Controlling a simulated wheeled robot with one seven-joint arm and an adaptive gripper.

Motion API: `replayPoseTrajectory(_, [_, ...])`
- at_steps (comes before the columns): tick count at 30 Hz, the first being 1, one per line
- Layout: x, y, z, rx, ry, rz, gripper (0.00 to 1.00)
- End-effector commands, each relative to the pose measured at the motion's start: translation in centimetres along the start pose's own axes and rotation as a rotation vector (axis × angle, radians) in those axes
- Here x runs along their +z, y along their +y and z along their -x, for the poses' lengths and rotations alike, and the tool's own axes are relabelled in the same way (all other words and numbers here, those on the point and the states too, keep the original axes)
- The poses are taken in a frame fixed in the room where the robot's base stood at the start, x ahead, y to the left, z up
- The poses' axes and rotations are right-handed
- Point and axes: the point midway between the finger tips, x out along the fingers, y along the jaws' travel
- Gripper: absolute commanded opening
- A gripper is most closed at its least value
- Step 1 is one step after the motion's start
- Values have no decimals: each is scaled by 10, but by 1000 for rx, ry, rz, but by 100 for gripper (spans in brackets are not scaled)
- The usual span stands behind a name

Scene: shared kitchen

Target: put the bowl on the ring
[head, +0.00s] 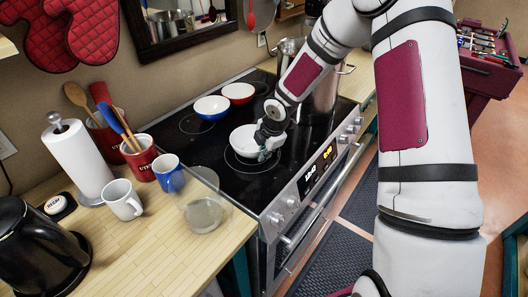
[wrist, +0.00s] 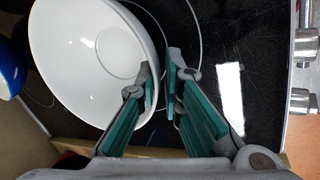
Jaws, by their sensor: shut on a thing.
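A white bowl (head: 243,139) is at the front-left ring (head: 250,172) of the black cooktop, over the ring's back part. In the wrist view the bowl (wrist: 90,50) fills the upper left, its inside facing the camera. My gripper (head: 268,153) is at the bowl's right side. In the wrist view the gripper (wrist: 160,75) has one finger inside the bowl and one outside, shut on its rim. Thin ring lines (wrist: 201,35) show right of the bowl. I cannot tell whether the bowl's base touches the glass.
A blue bowl (head: 211,113) and a red bowl (head: 238,98) stand behind on the cooktop. A large pot (head: 322,95) stands at the back right. A clear container (head: 203,214), mugs (head: 122,207) and a utensil crock (head: 139,160) are on the left counter.

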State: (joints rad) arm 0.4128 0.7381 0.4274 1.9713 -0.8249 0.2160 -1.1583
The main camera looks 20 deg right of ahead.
Motion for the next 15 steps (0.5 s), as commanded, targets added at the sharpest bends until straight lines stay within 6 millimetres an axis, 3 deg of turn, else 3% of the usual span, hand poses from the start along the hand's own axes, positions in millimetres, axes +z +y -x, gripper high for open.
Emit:
replayPoseTrajectory(6, [0, 0, -3, 1, 0, 1, 0])
replayPoseTrajectory(7, [0, -1, -3, -1, 0, 0, 15])
replayPoseTrajectory(9, [0, -1, -2, -1, 0, 0, 28])
replayPoseTrajectory(15, [0, -1, -2, -1, 0, 0, 28])
